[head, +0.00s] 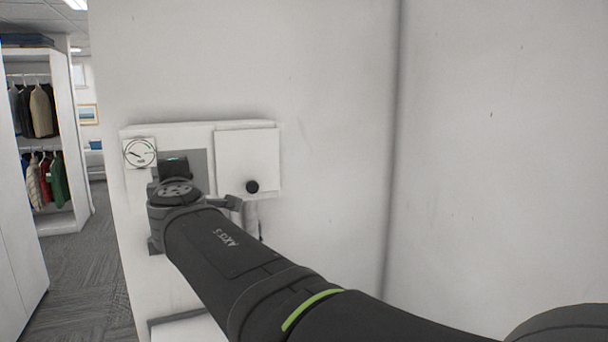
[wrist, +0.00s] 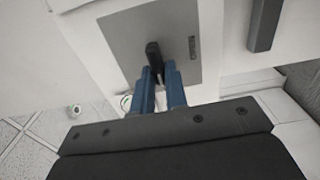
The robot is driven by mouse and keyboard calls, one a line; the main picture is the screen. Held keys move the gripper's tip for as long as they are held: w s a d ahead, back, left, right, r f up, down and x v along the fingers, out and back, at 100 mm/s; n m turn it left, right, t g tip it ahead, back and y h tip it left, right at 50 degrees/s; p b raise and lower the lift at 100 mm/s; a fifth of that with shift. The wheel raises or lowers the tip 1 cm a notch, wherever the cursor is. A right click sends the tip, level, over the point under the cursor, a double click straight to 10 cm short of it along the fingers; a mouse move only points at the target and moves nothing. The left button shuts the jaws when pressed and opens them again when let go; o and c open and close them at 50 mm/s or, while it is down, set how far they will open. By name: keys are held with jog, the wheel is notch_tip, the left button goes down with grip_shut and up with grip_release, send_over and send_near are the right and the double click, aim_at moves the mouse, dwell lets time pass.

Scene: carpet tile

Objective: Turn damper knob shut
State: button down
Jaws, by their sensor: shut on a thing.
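The damper knob (wrist: 153,52) is a black, elongated handle on a grey plate (wrist: 120,38) with a small dark label, in the wrist view. My gripper (wrist: 159,74) has its two blue fingers on either side of the knob's near end, shut on it. The fingers hide part of the knob. In the head view the grey plate (head: 200,160) shows only in part, and my wrist and forearm hide the knob and the fingertips.
A white panel on the wall carries a round gauge (head: 140,152) at left and a raised white cover (head: 247,160) with a black round knob (head: 252,187) at right. A white wall corner stands to the right. A clothes rack (head: 40,140) and carpeted aisle lie far left.

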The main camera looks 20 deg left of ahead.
jog(key=c, duration=1.4)
grip_release()
jog(key=shift+c, duration=0.2)
jog(key=v, duration=1.7)
jog(key=shift+s+d+r, duration=0.1)
jog(key=x, duration=1.7)
